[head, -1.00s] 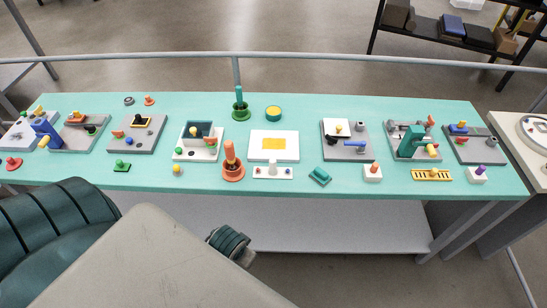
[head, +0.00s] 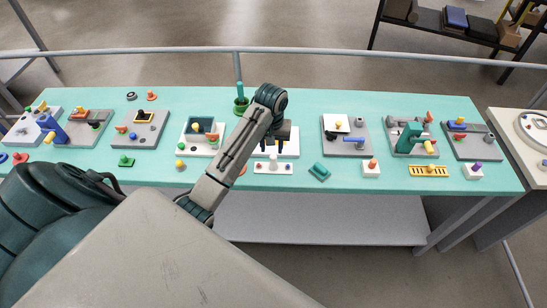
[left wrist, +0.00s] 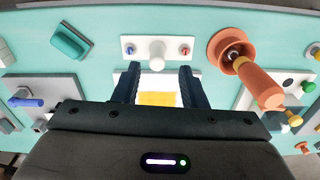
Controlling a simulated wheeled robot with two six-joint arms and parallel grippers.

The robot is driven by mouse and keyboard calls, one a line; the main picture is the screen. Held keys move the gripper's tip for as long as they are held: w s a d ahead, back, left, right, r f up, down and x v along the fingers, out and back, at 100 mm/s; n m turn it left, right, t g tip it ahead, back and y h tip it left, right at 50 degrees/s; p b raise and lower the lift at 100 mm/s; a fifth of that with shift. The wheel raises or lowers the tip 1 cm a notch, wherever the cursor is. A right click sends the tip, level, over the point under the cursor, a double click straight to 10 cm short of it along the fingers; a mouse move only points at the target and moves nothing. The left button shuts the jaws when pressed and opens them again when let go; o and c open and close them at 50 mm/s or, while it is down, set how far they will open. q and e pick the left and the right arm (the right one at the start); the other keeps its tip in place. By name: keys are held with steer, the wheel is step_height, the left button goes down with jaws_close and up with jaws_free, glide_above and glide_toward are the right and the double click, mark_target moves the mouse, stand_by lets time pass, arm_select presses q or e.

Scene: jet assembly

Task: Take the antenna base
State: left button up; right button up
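I cannot tell for sure which part is the antenna base. A white bar (head: 260,168) with an upright white knob and small red and blue spots lies near the table's front edge; it also shows at the top of the left wrist view (left wrist: 134,49). Behind it is a white plate (head: 293,152) with a yellow square (left wrist: 157,99), mostly hidden by my gripper in the head view. My left gripper (head: 282,146) hangs over this plate, fingers down, open and empty. In the left wrist view its fingers (left wrist: 158,70) stand apart, with the plate between them. My right gripper is out of view.
An orange cup with a tilted orange handle (left wrist: 262,88) stands beside the white bar, mostly hidden behind my arm in the head view. A teal block (head: 320,172) lies right of the bar. Several part boards (head: 346,146) fill the teal table (head: 400,105). A rail (head: 330,49) runs behind it.

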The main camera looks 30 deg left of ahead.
mark_target(273, 156)
arm_select(q)
steer(key=shift+n, duration=0.5)
steer(key=w+f, duration=0.1)
steer(key=f, duration=0.4)
steer(key=w+a+f+b, duration=0.1)
steer(key=f, duration=0.1)
steer(key=shift+w+f, duration=0.3)
steer(key=shift+f, duration=0.05)
steer(key=shift+c, duration=0.4)
steer(key=c, duration=0.6)
step_height(273, 156, up, 7)
steer(key=shift+r+p, duration=0.1)
steer(key=shift+p, duration=0.4)
